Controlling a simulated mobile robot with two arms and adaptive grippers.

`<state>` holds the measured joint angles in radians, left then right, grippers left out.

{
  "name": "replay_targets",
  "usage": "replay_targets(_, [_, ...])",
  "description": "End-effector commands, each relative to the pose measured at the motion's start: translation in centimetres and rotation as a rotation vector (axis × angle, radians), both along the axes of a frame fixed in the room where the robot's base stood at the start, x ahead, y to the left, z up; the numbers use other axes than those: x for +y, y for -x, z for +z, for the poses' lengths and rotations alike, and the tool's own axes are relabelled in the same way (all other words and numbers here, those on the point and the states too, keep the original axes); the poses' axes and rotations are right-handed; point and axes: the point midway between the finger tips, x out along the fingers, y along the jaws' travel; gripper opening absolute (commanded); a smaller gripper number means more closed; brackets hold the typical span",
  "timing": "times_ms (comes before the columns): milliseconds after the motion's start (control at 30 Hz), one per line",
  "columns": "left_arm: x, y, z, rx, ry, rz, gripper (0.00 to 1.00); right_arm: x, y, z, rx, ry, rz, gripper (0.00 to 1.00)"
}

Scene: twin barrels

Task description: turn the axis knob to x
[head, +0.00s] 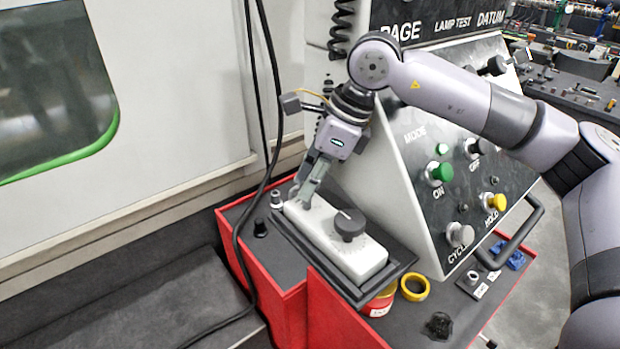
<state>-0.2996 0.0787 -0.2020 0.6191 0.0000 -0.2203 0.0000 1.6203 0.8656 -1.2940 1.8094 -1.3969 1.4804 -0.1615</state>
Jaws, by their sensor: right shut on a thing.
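A white handheld control box (362,262) lies in a dark tray on top of a red cabinet, in the middle of the head view. A large round black knob (349,224) with a pointer stands on it. My right gripper (302,200) reaches down to the box's far left end, left of the black knob. It is shut on a small knob there, taken as the axis knob, which the fingers hide. I cannot read its markings or setting. My left gripper is not in view.
A sloped panel with MODE, ON and CYCLE controls (440,172) stands right of the box. Black cables (262,110) hang just left of my gripper. A yellow tape roll (415,288) lies at the tray's right.

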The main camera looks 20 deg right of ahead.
Motion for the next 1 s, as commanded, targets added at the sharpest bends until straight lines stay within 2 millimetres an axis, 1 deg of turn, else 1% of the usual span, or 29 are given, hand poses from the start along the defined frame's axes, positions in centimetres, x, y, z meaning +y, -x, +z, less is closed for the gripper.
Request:
replay_targets(33, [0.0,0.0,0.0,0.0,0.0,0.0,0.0,0.0,0.0,0.0,-0.001,-0.001,0.0,0.08])
replay_targets(167, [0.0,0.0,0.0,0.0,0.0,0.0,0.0,0.0,0.0,0.0,-0.001,-0.001,0.0,0.0])
replay_targets(367, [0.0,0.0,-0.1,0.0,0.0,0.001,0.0,0.0,0.0,0.0,-0.001,-0.001,-0.004,0.0])
replay_targets(533, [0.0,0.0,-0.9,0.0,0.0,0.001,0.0,0.0,0.0,-0.2,-0.002,0.0,-0.032,0.0])
replay_targets(667, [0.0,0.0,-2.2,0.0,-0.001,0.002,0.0,0.1,0.0,-0.4,-0.004,-0.001,-0.088,0.0])
replay_targets(767, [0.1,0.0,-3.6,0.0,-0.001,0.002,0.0,0.1,0.0,-0.6,-0.005,-0.002,-0.152,0.0])
replay_targets(1000, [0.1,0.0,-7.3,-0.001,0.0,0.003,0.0,0.3,0.1,-0.7,-0.006,-0.003,-0.361,0.0])
